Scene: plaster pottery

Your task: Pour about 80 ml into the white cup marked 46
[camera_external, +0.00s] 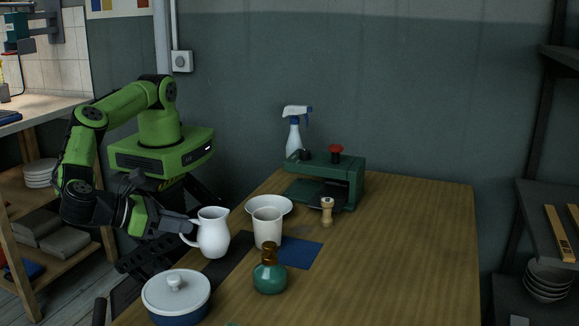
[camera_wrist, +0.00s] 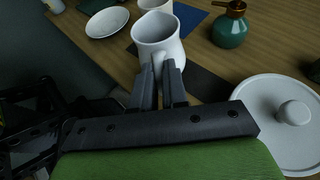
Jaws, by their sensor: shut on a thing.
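A white pitcher (camera_external: 213,234) stands upright near the left edge of the wooden table; I cannot tell whether its base touches the table. My gripper (camera_external: 187,226) comes from the left and is shut on the pitcher's handle. In the wrist view my gripper's fingers (camera_wrist: 162,75) close on the handle side of the pitcher (camera_wrist: 158,40). A white cup (camera_external: 267,228) stands just right of the pitcher; no mark is readable on it. Part of the cup shows behind the pitcher in the wrist view (camera_wrist: 153,4). The contents of pitcher and cup cannot be made out.
A white bowl (camera_external: 283,203) is behind the cup, and a green bottle (camera_external: 270,279) stands in front. A lidded pot (camera_external: 176,299) is at the front left. A wooden grinder (camera_external: 327,212) and green machine (camera_external: 353,184) are farther back. The table's right side is clear.

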